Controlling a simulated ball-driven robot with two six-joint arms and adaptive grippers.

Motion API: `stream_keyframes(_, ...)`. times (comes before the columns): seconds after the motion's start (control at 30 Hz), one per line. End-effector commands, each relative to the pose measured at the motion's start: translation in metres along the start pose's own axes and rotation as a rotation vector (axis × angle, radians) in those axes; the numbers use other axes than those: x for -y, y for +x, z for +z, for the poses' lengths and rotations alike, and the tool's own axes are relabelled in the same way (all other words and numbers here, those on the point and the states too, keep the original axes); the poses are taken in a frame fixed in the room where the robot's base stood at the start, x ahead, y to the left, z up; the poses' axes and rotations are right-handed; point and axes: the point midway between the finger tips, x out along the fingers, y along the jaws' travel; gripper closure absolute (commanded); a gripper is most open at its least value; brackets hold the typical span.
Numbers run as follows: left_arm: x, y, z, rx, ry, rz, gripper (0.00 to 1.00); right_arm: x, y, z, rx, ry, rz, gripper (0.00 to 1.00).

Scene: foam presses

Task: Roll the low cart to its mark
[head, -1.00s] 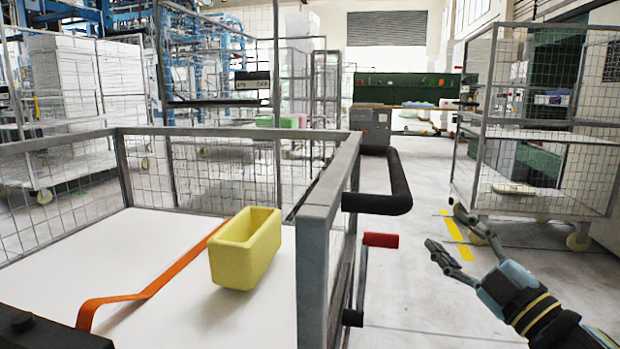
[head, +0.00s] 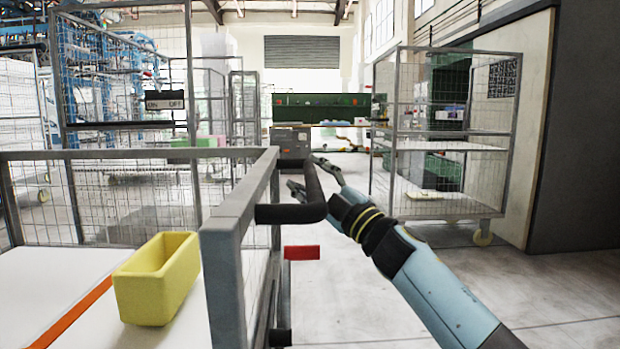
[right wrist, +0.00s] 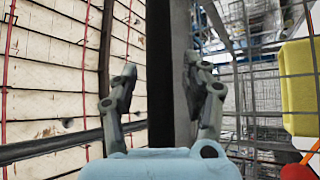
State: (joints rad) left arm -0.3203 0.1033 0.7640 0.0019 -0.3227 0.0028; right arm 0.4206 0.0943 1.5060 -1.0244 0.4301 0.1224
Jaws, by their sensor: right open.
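The low cart (head: 240,212) stands at the front left in the head view, with grey wire-mesh sides and a white bed. A black bar handle (head: 316,207) sticks out from its right end. My right gripper (head: 306,172) is open at the far side of this handle, its fingers apart. In the right wrist view a dark upright bar (right wrist: 159,80), apparently the handle, runs between the fingers of the gripper (right wrist: 159,80); I cannot tell whether they touch it. My left gripper is out of view. I see no floor mark now.
A yellow open box (head: 150,290) and an orange strap (head: 75,322) lie in the cart. A red lever (head: 301,253) sits below the handle. A tall mesh cart (head: 445,205) stands behind on the right, beside a dark wall (head: 575,150). The floor at the right is clear.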

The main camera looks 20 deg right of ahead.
Motion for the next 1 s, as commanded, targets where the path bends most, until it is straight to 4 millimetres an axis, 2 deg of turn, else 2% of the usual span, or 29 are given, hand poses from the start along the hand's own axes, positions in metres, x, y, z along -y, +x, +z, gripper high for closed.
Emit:
stream_keyframes(0.27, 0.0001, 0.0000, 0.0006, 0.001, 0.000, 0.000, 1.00, 0.0003, 0.0015, 0.0000, 0.000, 0.000, 0.000, 0.52)
stream_keyframes(0.63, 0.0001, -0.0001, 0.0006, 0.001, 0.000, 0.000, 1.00, 0.0001, 0.0013, 0.0000, 0.000, 0.000, 0.000, 1.00)
stream_keyframes(1.0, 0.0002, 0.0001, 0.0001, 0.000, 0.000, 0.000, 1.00, -0.0004, 0.0013, 0.0006, 0.000, -0.002, 0.000, 1.00)
